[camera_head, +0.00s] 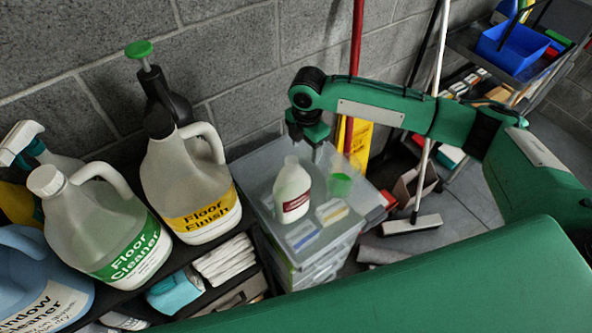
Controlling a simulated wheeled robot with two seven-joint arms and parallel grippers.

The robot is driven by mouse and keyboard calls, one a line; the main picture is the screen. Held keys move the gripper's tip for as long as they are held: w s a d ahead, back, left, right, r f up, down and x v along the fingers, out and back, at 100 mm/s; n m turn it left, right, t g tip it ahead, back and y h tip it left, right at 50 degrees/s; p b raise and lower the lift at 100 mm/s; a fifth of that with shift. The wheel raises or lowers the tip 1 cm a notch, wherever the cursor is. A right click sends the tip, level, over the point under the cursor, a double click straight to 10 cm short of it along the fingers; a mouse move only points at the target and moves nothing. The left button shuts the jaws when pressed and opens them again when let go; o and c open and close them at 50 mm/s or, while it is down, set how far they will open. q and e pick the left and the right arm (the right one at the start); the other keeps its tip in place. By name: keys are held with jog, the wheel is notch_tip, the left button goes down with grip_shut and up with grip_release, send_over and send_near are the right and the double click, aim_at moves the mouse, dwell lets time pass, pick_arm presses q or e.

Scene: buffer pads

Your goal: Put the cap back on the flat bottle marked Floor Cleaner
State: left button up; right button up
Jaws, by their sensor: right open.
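A large jug marked Floor Cleaner (125,225), with a green label, stands upright on the dark shelf at the left. A white cap (45,180) sits on its neck. A smaller white bottle (292,190) with a dark red label, too small to read, stands upright on a grey lidded box. Its top shows no clear cap. A green item (340,184), partly in a clear cup, is right of it; I cannot tell whether it is a cap. My right gripper (317,152) is open, pointing down just above and behind the white bottle, apart from it. My left gripper is out of view.
The grey box (262,180) also bears small pads or cards. A Floor Finish jug (190,190), a black pump bottle and a Window Cleaner bottle (45,285) crowd the shelf. A brick wall is close behind. My green arm crosses the right side.

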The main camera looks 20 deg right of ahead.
jog(key=f+p, duration=0.1)
jog(key=f, duration=0.6)
jog(key=shift+s+f+p, duration=0.2)
jog(key=shift+p, duration=0.2)
jog(key=shift+f, duration=0.5)
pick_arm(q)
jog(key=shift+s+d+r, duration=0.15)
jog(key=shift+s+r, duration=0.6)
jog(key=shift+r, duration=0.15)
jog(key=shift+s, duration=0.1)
pick_arm(e)
jog(key=shift+f, duration=0.15)
notch_tip(320, 180, down, 3)
jog(key=shift+s+a+f+p, duration=0.1)
jog(key=shift+s+f+p, duration=0.1)
jog(key=shift+p, duration=0.85)
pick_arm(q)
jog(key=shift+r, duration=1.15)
pick_arm(e)
jog(key=shift+w+f, duration=0.1)
jog(key=shift+f, duration=0.65)
